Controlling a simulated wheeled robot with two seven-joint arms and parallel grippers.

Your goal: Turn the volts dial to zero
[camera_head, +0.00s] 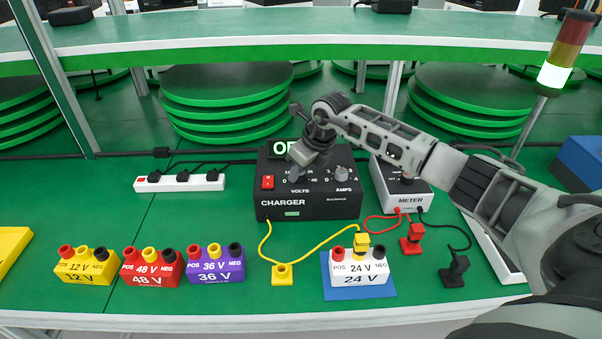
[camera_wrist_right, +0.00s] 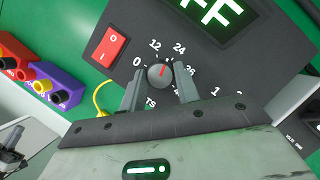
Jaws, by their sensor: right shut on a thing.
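The black charger (camera_head: 310,205) stands mid-table with its volts dial (camera_head: 295,175) on the front left of its top. My right gripper (camera_head: 304,160) reaches down over the dial. Its two fingers (camera_wrist_right: 158,88) stand on either side of the knob and are shut on it. My left gripper is not seen in the head view.
A red switch (camera_wrist_right: 109,46) and a green-lit OFF display (camera_head: 289,148) are close to the dial. The amps dial (camera_head: 342,173) is to its right. A meter (camera_head: 405,190) and a 24 V battery (camera_head: 358,268) are nearby. Yellow leads cross the front.

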